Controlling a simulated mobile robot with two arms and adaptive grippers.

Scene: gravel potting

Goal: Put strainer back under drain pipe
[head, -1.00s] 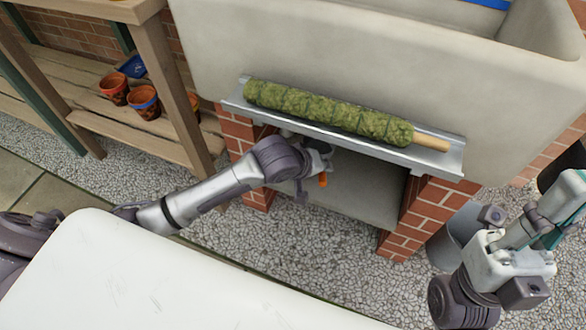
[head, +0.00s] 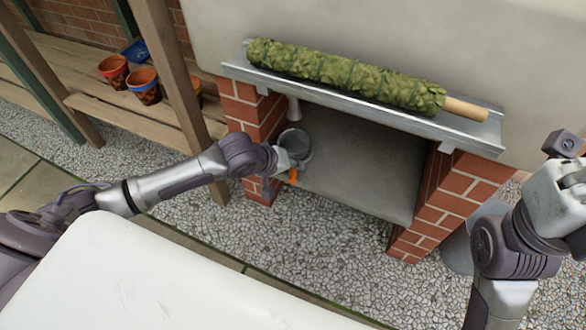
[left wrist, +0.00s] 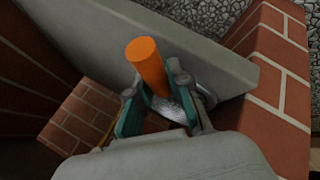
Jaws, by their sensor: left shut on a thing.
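The strainer (head: 296,143) shows as a round grey bowl under the ledge, with an orange handle (head: 292,176). My left gripper (head: 283,160) is shut on the strainer by its handle side. In the left wrist view the orange handle (left wrist: 146,62) sticks up between the teal fingers, with grey mesh (left wrist: 172,107) behind. The drain pipe (head: 295,108) is a short pale spout hanging under the ledge. In the head view the strainer's bowl lies just below it; the exact gap is unclear. My right gripper (head: 562,145) is at the right edge, its fingers not clearly visible.
A metal ledge (head: 470,128) carries a mossy pole (head: 350,75). Brick pillars (head: 245,110) and (head: 450,190) flank the opening around my left gripper. A wooden shelf with pots (head: 144,85) stands left. A grey bucket (head: 458,245) is partly hidden behind my right arm.

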